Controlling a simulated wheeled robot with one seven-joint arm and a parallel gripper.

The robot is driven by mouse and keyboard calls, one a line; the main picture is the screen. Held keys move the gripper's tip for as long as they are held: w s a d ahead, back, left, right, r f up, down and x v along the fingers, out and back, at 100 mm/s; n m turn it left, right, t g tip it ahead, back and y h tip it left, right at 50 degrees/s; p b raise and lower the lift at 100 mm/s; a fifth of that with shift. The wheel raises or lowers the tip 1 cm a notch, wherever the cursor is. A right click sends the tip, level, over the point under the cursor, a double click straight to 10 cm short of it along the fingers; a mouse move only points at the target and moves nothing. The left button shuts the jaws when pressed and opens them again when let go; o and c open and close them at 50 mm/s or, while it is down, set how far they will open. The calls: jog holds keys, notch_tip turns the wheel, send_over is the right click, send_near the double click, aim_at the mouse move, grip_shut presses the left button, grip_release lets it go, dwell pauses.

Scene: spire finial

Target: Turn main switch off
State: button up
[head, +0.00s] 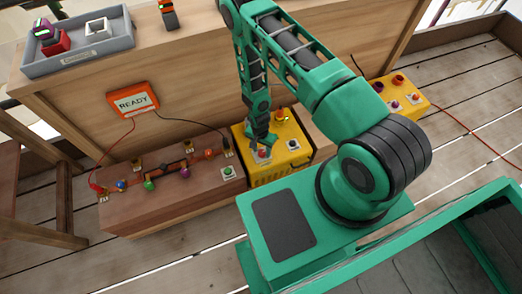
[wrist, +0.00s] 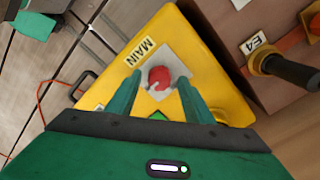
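The main switch is a red knob (wrist: 159,77) on a pale square plate, on top of a yellow box (head: 262,175). A "MAIN" label (wrist: 124,61) lies beside the plate in the wrist view. My gripper (wrist: 159,79) is over the box with its two green fingers apart, one on each side of the red knob. Gaps seem to show between fingers and knob; I cannot tell whether they touch. In the head view my gripper (head: 263,143) points down at the box and partly covers the knob.
Left of the yellow box is a wooden bench (head: 150,200) with coloured knobs and wires. An orange "READY" display (head: 133,102) is on the wooden panel behind. Another yellow box (head: 398,95) is at right. A grey tray (head: 80,55) is at upper left.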

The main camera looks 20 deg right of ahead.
jog(key=c, duration=1)
jog(key=shift+n, duration=0.3)
jog(key=n, duration=0.3)
jog(key=shift+n, duration=0.4)
jog(key=n, duration=0.9)
jog(key=shift+t, duration=0.3)
jog(key=n, duration=0.4)
jog(key=shift+n, duration=0.3)
